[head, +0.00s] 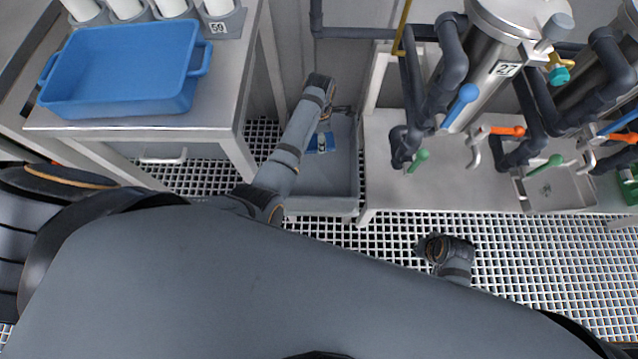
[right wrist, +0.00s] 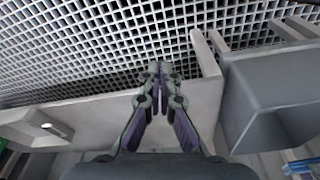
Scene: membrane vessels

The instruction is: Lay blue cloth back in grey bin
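The blue cloth (head: 327,143) shows as a small flat blue patch inside the grey bin (head: 315,204), low between the two benches. My left arm reaches over the bin. My left gripper (head: 325,122) is down at the cloth, partly hidden by its own wrist. I cannot tell whether its fingers hold the cloth. My right gripper (head: 437,246) is over the floor grating, right of the bin and apart from it. In the right wrist view its fingertips (right wrist: 159,70) are close together with nothing between them.
A blue tub (head: 125,70) stands on the left bench, with white cylinders in grey holders behind it. The right bench (head: 385,180) carries steel vessels (head: 490,75), dark pipes and coloured valve handles. The floor grating (head: 395,235) before it is clear.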

